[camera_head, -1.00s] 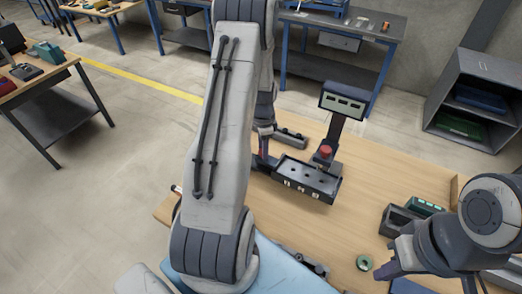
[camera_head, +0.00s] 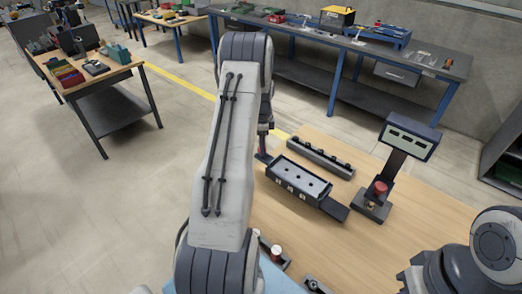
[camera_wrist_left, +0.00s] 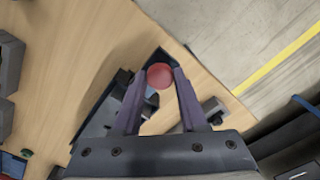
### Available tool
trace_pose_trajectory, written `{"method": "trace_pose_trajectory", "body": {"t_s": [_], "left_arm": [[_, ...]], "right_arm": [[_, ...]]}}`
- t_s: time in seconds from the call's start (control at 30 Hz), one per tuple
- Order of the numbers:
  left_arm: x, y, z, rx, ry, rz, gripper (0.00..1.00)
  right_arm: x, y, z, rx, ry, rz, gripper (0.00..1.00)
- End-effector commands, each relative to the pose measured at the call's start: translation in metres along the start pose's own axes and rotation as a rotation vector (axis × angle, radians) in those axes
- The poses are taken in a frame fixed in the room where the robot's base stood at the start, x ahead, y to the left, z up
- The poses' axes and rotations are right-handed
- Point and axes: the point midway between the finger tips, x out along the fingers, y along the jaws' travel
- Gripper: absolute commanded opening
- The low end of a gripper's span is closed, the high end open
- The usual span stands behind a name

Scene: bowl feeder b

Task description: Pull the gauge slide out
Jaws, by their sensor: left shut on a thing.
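The gauge slide (camera_head: 313,181) is a dark tray with round holes in its top and pale labels on its front. It lies on the wooden table in the head view. A flat dark plate (camera_head: 335,209) shows past its right end. My left gripper (camera_head: 263,157) is at the slide's far left end, partly hidden by my own arm. In the left wrist view its two purple fingers (camera_wrist_left: 160,84) are shut about a red round knob (camera_wrist_left: 159,75). The gauge stand (camera_head: 397,158), with a tilted display and a red knob, stands apart to the right of the slide.
A dark rail (camera_head: 320,157) with several knobs lies behind the slide. Small fixtures (camera_head: 272,250) sit near the table's front. The wooden table top (camera_head: 345,245) is clear in the middle right. My right arm is at the lower right, its fingers out of view.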

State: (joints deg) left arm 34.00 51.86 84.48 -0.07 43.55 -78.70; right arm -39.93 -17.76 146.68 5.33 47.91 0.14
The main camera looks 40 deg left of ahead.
Motion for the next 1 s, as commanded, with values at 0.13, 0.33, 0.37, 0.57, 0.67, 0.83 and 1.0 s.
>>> {"method": "trace_pose_trajectory", "body": {"t_s": [0.13,0.33,0.37,0.57,0.67,0.83,1.0], "left_arm": [[0.0,-0.0019,-0.0027,0.01,-0.001,0.002,0.0],[-0.0004,-0.0036,-0.0014,0.009,-0.001,-0.002,0.0],[-0.0005,-0.0038,-0.0011,0.009,-0.001,-0.002,0.0],[-0.0006,-0.0045,-0.0004,0.008,-0.001,-0.004,0.72],[-0.0003,-0.0036,-0.0019,0.009,-0.001,-0.002,0.72],[0.0,-0.0025,-0.0037,0.01,0.0,0.0,0.72],[-0.0087,-0.0035,-0.0039,0.01,0.001,-0.004,0.72]], "right_arm": [[0.0005,0.0,0.0,0.0,0.0,0.0,0.0],[0.0005,0.0,0.0,0.0,0.0,0.0,0.0],[0.0005,0.0,0.0001,0.0,0.0,0.0,0.0],[0.0006,0.0,0.0001,0.0,0.0,0.0,0.0],[0.0006,0.0,0.0,0.0,0.0,0.0,0.0],[0.0006,0.0001,0.0,0.0,0.0,0.0,0.0],[0.0053,0.0004,0.0003,0.0,0.0,0.0,0.0]]}}
